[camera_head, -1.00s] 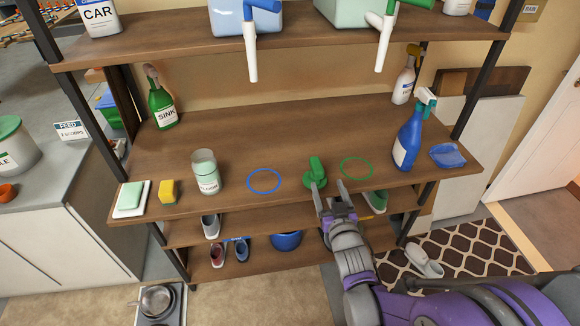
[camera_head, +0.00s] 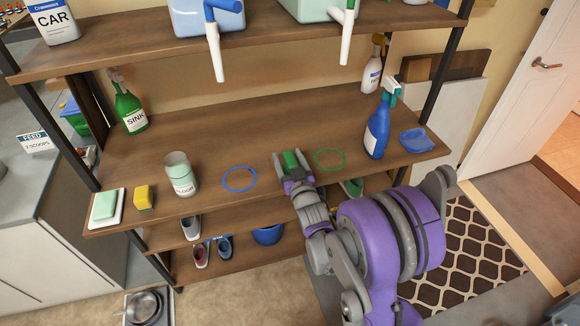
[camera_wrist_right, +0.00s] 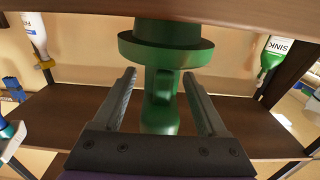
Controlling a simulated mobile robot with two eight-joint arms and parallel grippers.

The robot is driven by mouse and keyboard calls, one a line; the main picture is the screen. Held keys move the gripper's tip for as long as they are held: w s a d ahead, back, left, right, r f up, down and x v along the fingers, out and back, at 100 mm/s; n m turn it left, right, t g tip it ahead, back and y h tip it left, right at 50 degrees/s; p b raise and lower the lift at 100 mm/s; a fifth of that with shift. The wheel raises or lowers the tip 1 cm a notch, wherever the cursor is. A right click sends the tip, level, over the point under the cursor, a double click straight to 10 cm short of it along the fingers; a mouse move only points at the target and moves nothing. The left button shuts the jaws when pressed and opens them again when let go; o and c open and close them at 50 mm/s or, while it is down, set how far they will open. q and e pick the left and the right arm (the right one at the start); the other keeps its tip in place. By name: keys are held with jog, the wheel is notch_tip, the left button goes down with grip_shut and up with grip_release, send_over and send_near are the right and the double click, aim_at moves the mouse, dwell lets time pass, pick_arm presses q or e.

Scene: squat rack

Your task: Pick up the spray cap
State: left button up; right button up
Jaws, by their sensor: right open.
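The green spray cap (camera_head: 290,159) stands on the middle shelf near its front edge, between the blue ring and the green ring. In the right wrist view, which looks upside down, the cap (camera_wrist_right: 160,95) shows its wide round collar and a narrower upright part. My right gripper (camera_head: 291,164) is open, with one finger on each side of the cap's narrow part. A gap shows between each finger and the cap in the wrist view (camera_wrist_right: 160,78). In the head view the gripper hides the lower part of the cap. My left gripper is not in view.
A blue spray bottle (camera_head: 377,131) and a blue dustpan-like piece (camera_head: 416,141) stand to the right. A jar (camera_head: 181,174), yellow sponge (camera_head: 144,197) and soap dish (camera_head: 106,207) are to the left. The upper shelf (camera_head: 120,55) overhangs behind. The shelf's middle is clear.

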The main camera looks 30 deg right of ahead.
jog(key=shift+w+d, duration=0.15)
jog(key=shift+w, duration=0.4)
jog(key=shift+s, duration=0.1)
jog(key=shift+c, duration=1)
grip_shut()
jog(key=shift+r, duration=0.1)
